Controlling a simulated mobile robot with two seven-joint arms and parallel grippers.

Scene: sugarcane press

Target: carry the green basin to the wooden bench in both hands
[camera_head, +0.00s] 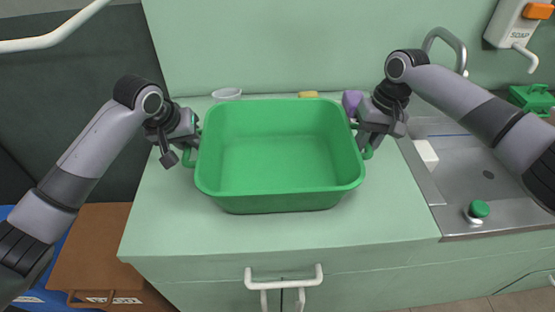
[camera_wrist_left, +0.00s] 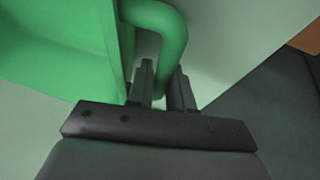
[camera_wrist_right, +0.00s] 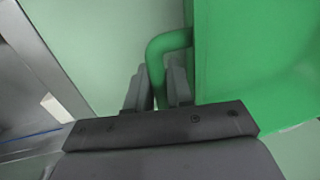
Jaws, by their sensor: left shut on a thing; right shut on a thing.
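The green basin (camera_head: 280,150) is empty and upright over the pale green counter, with a handle on each side. I cannot tell whether its bottom touches the counter. My left gripper (camera_head: 187,155) is shut on the basin's left handle, and the left wrist view shows this handle (camera_wrist_left: 172,40) between the fingers. My right gripper (camera_head: 364,146) is shut on the right handle, which shows between the fingers in the right wrist view (camera_wrist_right: 156,65).
Behind the basin on the counter (camera_head: 230,240) are a clear bowl (camera_head: 227,94), a yellow block (camera_head: 308,94) and a purple item (camera_head: 351,101). A steel sink (camera_head: 480,165) with a tap lies right. White handles (camera_head: 284,284) stick out in front. The counter's front strip is clear.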

